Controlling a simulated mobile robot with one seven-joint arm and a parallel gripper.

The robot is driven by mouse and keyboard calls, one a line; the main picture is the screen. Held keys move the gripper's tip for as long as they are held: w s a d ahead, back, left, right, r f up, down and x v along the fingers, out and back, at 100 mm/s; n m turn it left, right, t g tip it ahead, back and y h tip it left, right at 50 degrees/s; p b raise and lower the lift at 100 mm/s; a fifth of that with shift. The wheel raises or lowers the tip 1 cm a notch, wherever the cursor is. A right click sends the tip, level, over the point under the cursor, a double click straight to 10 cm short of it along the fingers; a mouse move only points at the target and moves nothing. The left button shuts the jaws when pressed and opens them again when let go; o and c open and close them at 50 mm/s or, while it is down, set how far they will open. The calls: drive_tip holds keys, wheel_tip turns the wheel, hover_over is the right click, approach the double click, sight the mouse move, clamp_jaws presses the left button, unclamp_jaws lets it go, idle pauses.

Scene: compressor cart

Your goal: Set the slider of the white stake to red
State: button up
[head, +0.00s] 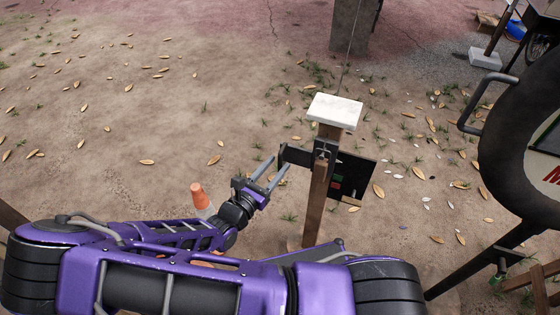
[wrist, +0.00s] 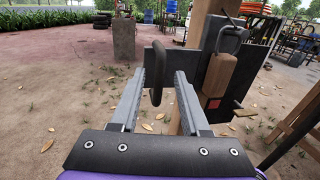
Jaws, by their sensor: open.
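The white stake is a brown wooden post (head: 316,205) with a white cap (head: 335,110), upright in the head view. A dark plate (head: 354,178) sits behind it, with a small red and green marking (head: 336,183) beside the post. A dark bar (head: 296,154) sticks out left of the post, apparently the slider. My gripper (head: 276,166) is open, its fingers pointing at the bar's left end. In the wrist view a dark loop handle (wrist: 157,78) shows between the open fingers; contact cannot be told. A red patch (wrist: 213,103) is partly visible by the post.
A black round body with a grey handle (head: 484,98) stands at the right. An orange and white cone (head: 199,196) is behind my arm. A concrete block (head: 353,25) stands farther back. The leaf-strewn ground left of the stake is open.

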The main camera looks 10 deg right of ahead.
sight(305, 159)
drive_tip(key=shift+x, duration=1.3)
clamp_jaws()
idle(0.5)
